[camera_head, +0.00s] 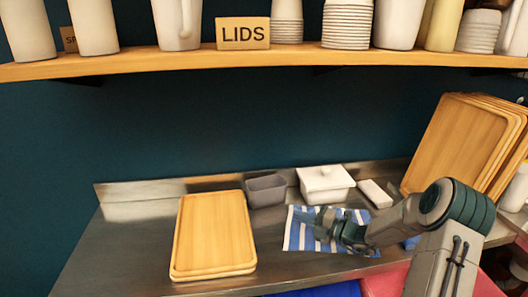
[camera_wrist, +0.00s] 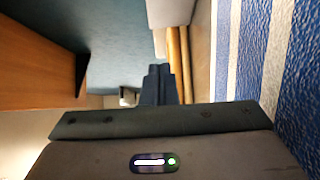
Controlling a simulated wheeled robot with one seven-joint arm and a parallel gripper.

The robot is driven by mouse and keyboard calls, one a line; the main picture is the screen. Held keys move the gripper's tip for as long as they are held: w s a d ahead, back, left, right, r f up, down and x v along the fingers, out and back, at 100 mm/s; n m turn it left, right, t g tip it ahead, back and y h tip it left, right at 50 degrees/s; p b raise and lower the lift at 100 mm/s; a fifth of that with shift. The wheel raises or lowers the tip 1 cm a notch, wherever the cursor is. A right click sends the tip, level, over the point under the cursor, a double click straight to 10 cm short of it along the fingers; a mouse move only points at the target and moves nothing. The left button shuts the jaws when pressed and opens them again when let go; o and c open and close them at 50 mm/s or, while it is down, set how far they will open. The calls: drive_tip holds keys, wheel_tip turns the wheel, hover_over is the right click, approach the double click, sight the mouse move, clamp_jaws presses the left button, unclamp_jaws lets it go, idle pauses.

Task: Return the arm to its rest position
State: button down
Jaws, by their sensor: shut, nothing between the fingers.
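My arm reaches in from the right in the head view. My gripper (camera_head: 322,220) is over the blue-and-white striped cloth (camera_head: 296,239) on the metal counter (camera_head: 130,262). In the wrist view my gripper (camera_wrist: 158,72) shows its dark fingers together with nothing between them. The striped cloth (camera_wrist: 290,70) runs along the right side of that view. I cannot tell the exact gap between gripper and cloth.
A grey bin (camera_head: 267,191), a lidded white container (camera_head: 325,184) and a small white block (camera_head: 376,193) stand behind the cloth. Wooden trays lie left (camera_head: 214,235) and lean right (camera_head: 455,145). A laden shelf (camera_head: 150,62) runs above. Open space lies between shelf and counter.

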drive_tip(key=s+a+r+n+g+h, duration=0.3)
drive_tip(key=s+a+n+g, duration=0.2)
drive_tip(key=s+n, duration=0.5)
drive_tip(key=s+a+r+n+g+h, duration=0.25)
drive_tip(key=s+a+n+g, duration=0.25)
drive_tip(key=s+n, duration=0.5)
drive_tip(key=s+d+r+n+t+h, duration=0.1)
drive_tip(key=s+d+r+n+h, duration=0.2)
drive_tip(key=s+n, duration=0.4)
drive_tip(key=s+d+r+n+t+h, duration=0.1)
drive_tip(key=s+d+r+n+h, duration=0.2)
drive_tip(key=n, duration=1.2)
drive_tip(key=s+d+h, duration=0.1)
drive_tip(key=s+h, duration=0.2)
drive_tip(key=s, duration=0.2)
drive_tip(key=shift+d+r+n+t, duration=0.2)
drive_tip(key=shift+n+t, duration=0.1)
drive_tip(key=shift+n, duration=0.1)
